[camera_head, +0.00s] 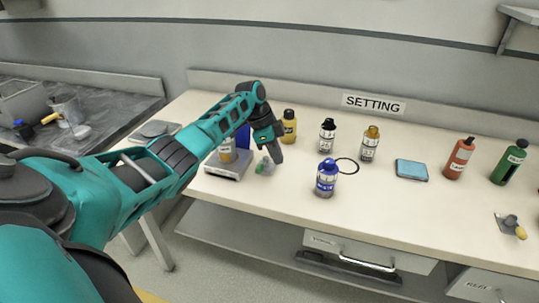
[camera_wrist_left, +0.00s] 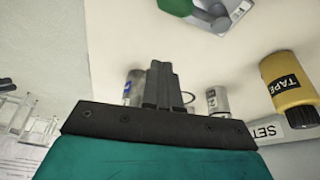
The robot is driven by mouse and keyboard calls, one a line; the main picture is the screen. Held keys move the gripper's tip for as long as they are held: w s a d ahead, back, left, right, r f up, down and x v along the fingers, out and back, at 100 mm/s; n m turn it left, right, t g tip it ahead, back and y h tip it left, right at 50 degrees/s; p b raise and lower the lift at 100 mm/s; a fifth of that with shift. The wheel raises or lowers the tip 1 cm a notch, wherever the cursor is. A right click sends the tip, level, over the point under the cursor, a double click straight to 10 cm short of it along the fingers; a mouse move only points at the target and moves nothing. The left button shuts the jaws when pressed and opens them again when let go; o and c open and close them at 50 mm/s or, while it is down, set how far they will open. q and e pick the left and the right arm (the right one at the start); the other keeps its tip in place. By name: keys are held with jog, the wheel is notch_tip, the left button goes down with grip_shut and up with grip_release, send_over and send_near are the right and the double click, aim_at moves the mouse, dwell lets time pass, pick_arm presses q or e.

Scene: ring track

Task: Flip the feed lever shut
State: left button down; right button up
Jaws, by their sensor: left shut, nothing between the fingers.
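A small fixture with a green part (camera_head: 264,166) sits on the bench beside my left gripper (camera_head: 276,156). What looks like the same green part (camera_wrist_left: 176,5) shows at the top of the left wrist view, with a grey metal bracket (camera_wrist_left: 217,14). Another small fixture, a grey plate with a yellow-tipped lever (camera_head: 512,225), sits at the bench's right front. No label shows which one is the feed lever. My left gripper's fingers (camera_wrist_left: 160,83) are shut together and empty, pointing down just right of the green part. I cannot tell whether they touch it. My right gripper is out of view.
A grey box (camera_head: 227,166) stands left of the gripper. Red (camera_head: 459,158) and green (camera_head: 509,162) bottles stand right.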

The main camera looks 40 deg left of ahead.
pick_arm(q)
jog(key=v, duration=0.7)
jog(key=shift+a+r, duration=0.25)
jog(key=shift+r, duration=0.05)
jog(key=shift+w, duration=0.1)
